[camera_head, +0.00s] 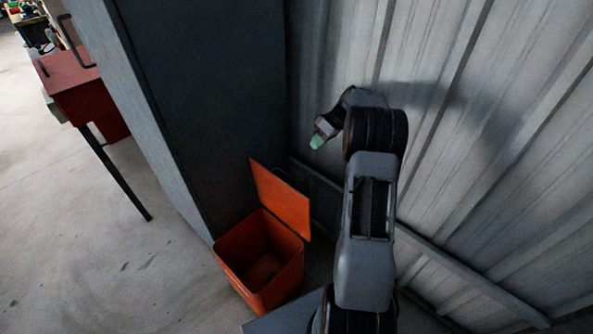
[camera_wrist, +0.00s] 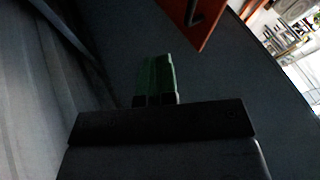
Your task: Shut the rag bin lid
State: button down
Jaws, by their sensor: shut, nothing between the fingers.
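The rag bin is an orange open-topped box (camera_head: 262,292) on the floor at the bottom centre of the head view. Its orange lid (camera_head: 282,198) stands raised at the back right edge, tilted up, and the dark inside of the bin shows. My gripper (camera_head: 317,142) has green fingertips and is up and to the right of the lid, apart from it, in front of the metal wall. In the wrist view the green fingers (camera_wrist: 156,76) are together and empty.
A tall dark grey cabinet (camera_head: 205,90) stands behind and left of the bin. A corrugated metal wall (camera_head: 480,150) with a low rail is at the right. A red cart (camera_head: 80,88) stands far left. Left floor is clear.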

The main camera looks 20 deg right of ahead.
jog(key=s+a+r+b+x, duration=0.1)
jog(key=s+a+x, duration=0.1)
jog(key=x, duration=1)
jog(key=shift+w+b, duration=0.15)
jog(key=shift+b, duration=0.2)
